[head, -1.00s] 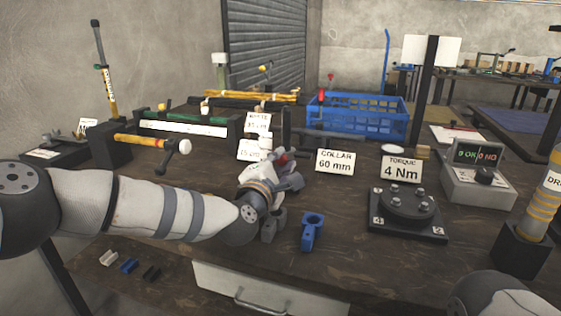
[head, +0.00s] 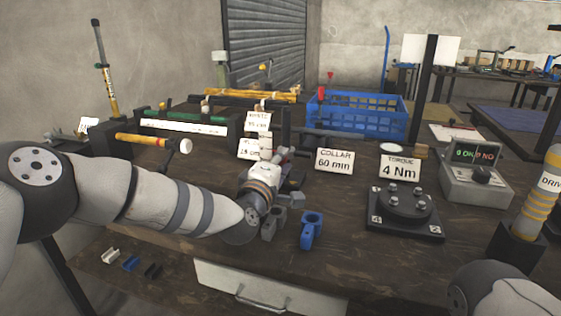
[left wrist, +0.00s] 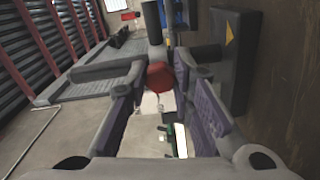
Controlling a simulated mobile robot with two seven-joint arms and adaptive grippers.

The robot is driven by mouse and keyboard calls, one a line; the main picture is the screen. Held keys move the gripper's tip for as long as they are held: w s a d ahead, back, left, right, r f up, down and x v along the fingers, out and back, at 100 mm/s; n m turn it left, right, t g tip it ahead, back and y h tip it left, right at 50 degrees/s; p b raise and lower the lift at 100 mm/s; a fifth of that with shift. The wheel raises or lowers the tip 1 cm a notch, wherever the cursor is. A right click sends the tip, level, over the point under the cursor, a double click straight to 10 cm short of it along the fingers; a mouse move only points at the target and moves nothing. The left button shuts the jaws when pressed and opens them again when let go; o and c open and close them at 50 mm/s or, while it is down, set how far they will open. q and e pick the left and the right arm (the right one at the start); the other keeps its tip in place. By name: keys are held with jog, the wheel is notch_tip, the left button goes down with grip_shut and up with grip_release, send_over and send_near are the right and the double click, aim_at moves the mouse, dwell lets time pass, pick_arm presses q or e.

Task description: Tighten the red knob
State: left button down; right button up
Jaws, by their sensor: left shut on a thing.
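The red knob (left wrist: 160,76) shows in the left wrist view between the two fingers of my left gripper (left wrist: 156,80). The gripper is shut on it, with a finger on each side. A dark rod runs on beyond the knob. In the head view my left gripper (head: 284,172) is over the bench, just left of the COLLAR 60 mm sign (head: 334,161). There the knob is hidden by the wrist and fingers. Only a link of my right arm shows at the lower right; its gripper is out of view.
A blue clamp-like part (head: 311,230) stands close to the right of my left wrist, with a grey part (head: 273,223) beside it. A torque fixture (head: 406,208), a counter box (head: 478,178) and a blue crate (head: 358,118) are further right. The drawer (head: 265,292) is below.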

pick_arm(q)
jog(key=shift+r, duration=0.1)
dwell(0.3)
jog(key=c, duration=1.4)
grip_release()
jog(key=shift+s, duration=0.1)
jog(key=v, duration=1.2)
jog(key=shift+a, duration=0.1)
